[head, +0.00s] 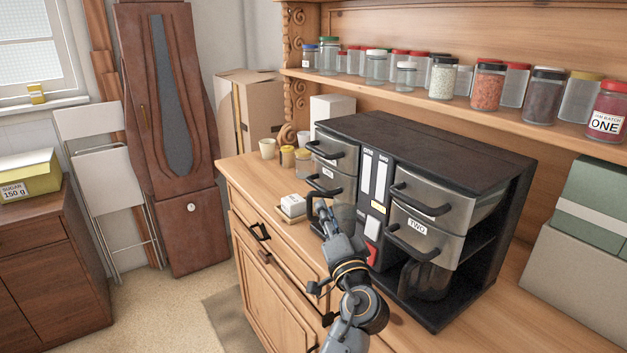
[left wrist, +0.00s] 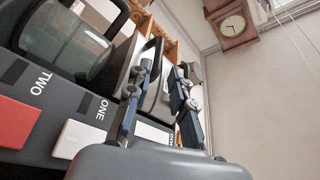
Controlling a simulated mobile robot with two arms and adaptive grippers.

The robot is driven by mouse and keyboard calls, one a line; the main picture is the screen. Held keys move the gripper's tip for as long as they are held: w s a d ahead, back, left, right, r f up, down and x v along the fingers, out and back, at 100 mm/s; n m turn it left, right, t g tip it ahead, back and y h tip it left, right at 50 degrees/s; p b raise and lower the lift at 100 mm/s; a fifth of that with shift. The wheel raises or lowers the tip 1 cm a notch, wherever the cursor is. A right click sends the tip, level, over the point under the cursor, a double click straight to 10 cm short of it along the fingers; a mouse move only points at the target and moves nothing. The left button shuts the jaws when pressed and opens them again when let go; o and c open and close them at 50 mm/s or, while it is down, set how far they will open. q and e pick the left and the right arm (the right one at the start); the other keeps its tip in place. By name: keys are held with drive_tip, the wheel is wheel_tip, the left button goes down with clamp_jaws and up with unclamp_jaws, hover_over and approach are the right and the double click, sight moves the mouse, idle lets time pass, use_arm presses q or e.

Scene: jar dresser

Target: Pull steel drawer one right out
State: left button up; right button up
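Steel drawer one (head: 342,184) is the lower steel drawer on the left side of the black machine (head: 440,140). It has a small white label and a dark bar handle (head: 324,190), and it looks shut. My left gripper (head: 322,208) is just below and in front of that handle, beside the left glass jug (head: 344,216). In the left wrist view the two fingers of my left gripper (left wrist: 160,85) are apart, with a steel part and dark handle beyond them. I cannot tell whether they touch the handle. My right gripper is not in view.
A butter dish (head: 292,206), jars and cups stand left of the machine on the wooden dresser top (head: 245,173). Drawers marked TWO (head: 425,240) and another jug (head: 425,280) are on the right. A shelf (head: 440,100) of jars runs above. Free air lies in front.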

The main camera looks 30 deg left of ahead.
sight(314, 182)
use_arm(q)
drive_tip(key=p+x, duration=0.4)
drive_tip(key=x, duration=0.6)
drive_tip(key=shift+w+a, duration=0.15)
drive_tip(key=shift+w, duration=0.1)
clamp_jaws()
